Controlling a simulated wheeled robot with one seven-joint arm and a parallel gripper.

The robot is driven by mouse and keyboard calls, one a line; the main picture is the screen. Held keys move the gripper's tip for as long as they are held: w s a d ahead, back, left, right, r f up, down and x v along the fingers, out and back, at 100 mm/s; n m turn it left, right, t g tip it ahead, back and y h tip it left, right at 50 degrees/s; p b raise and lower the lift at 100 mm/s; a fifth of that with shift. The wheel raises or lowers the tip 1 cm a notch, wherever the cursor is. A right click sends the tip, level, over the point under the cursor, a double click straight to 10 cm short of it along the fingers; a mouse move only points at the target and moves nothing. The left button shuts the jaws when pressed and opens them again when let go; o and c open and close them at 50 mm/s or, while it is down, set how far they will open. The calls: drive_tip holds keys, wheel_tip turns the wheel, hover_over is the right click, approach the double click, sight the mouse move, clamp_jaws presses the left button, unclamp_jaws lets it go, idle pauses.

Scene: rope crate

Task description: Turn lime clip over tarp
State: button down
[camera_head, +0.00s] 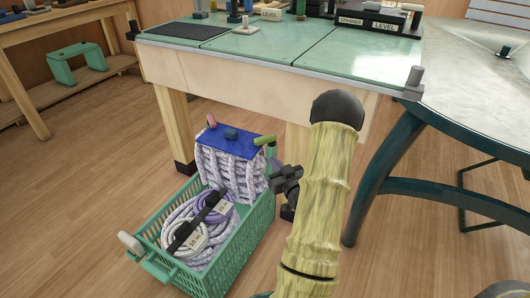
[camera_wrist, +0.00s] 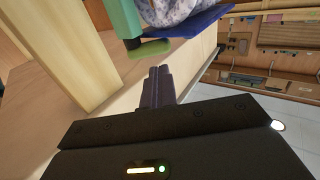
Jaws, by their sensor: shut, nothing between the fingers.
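The lime clip (camera_head: 264,140) sits at the right edge of the blue tarp (camera_head: 222,147), over the rear of the green crate (camera_head: 232,262). My gripper (camera_head: 274,171) is just below and right of the clip, outside the crate. In the wrist view the lime clip (camera_wrist: 150,49) lies just beyond my gripper's shut fingertips (camera_wrist: 158,70), and nothing is between them. The blue tarp (camera_wrist: 190,25) shows behind the clip. A pink clip (camera_head: 211,121) and a dark blue clip (camera_head: 231,133) are also on the tarp.
Pale rope netting (camera_head: 225,175) hangs under the tarp, and tagged rope coils (camera_head: 185,222) lie in the crate's front. A green-topped workbench (camera_head: 290,58) stands behind, its wooden leg (camera_head: 176,125) close to the crate. A round metal table (camera_head: 470,85) is at right.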

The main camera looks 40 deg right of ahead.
sight(258, 145)
drive_tip(key=b+x, duration=0.3)
drive_tip(key=x, duration=0.4)
drive_tip(key=shift+w+f, duration=0.1)
drive_tip(key=shift+f, duration=0.05)
drive_tip(key=shift+w+d, duration=0.1)
drive_tip(key=shift+w, duration=0.4)
drive_tip(key=shift+w+a+r+p, duration=0.25)
drive_tip(key=shift+w+p, duration=0.15)
drive_tip(key=shift+w, duration=0.2)
drive_tip(key=shift+w+a, duration=0.1)
drive_tip(key=shift+w, duration=0.15)
drive_tip(key=shift+a+f, duration=0.1)
